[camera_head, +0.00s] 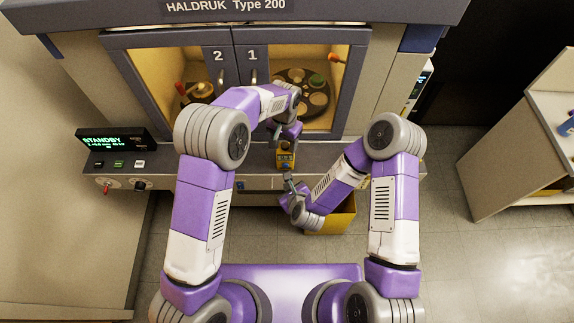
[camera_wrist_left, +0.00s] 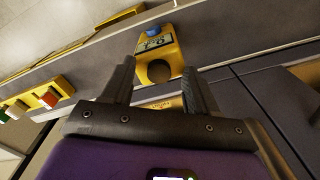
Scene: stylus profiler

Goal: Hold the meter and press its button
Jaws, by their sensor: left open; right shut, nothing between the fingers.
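The yellow meter (camera_head: 286,152) is at the front ledge of the cabinet, below my left gripper (camera_head: 289,134). In the left wrist view the meter (camera_wrist_left: 171,52) shows a lit display, a dark round part and a blue button (camera_wrist_left: 153,30) at its far end. My left gripper (camera_wrist_left: 158,68) is open, its fingers on either side of the meter's near end. I cannot tell whether they touch it. My right gripper (camera_head: 289,182) is shut and empty, just in front of the meter's lower end in the head view.
The grey ledge (camera_head: 225,160) runs along the cabinet. A status display (camera_head: 112,139) with several buttons stands at its left end. A yellow bin (camera_head: 340,218) sits on the floor beneath my right forearm. A shelf unit (camera_head: 510,150) stands at right.

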